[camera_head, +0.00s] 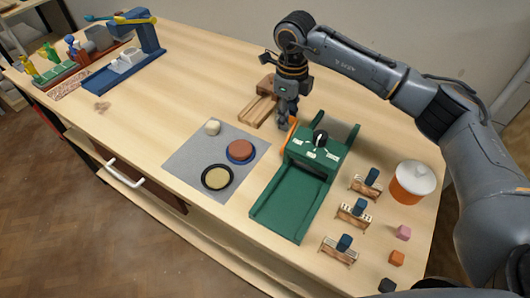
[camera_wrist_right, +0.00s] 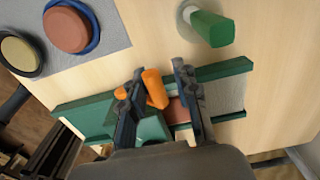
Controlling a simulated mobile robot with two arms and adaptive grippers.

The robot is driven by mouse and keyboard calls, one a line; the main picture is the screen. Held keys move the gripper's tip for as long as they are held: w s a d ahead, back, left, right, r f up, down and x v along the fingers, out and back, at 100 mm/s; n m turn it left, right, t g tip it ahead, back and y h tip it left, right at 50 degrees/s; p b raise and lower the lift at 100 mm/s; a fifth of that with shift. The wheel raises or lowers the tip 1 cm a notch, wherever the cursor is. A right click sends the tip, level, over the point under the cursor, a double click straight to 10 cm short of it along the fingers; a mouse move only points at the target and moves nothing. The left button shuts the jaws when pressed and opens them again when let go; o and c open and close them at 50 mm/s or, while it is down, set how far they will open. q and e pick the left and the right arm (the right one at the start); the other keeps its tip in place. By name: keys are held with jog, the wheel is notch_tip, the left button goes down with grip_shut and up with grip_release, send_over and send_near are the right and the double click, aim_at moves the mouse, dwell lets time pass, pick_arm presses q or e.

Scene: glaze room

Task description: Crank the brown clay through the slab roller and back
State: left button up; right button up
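The green slab roller (camera_head: 291,200) stands on the table, its long bed toward the front edge and a black knob on its housing. Its orange crank handle (camera_head: 291,124) is on the left side, partly hidden by my gripper. My right gripper (camera_head: 287,122) is at the crank. In the wrist view, the orange handle (camera_wrist_right: 155,88) lies between its two spread fingers, nearer the left one, with a gap to the right one. A reddish-brown patch, seemingly the brown clay (camera_wrist_right: 178,112), shows on the roller bed beyond the fingers. My left gripper is out of view.
A grey mat (camera_head: 190,160) holds a brown disc on a blue plate (camera_head: 232,160), a cream disc on a black plate and a pale lump. Small racks and an orange pot (camera_head: 408,190) stand right. A blue press (camera_head: 150,40) is far left.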

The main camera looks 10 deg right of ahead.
jog(key=s+a+r, duration=0.1)
jog(key=s+a+p, duration=0.1)
jog(key=shift+s+a+r, duration=0.3)
jog(key=shift+s+r, duration=0.05)
jog(key=shift+r, duration=0.05)
jog(key=shift+a+r, duration=0.1)
dwell(0.4)
jog(key=shift+s+a+r+p, duration=0.4)
jog(key=shift+s+a, duration=0.35)
jog(key=shift+s, duration=0.05)
jog(key=shift+s+a, duration=1)
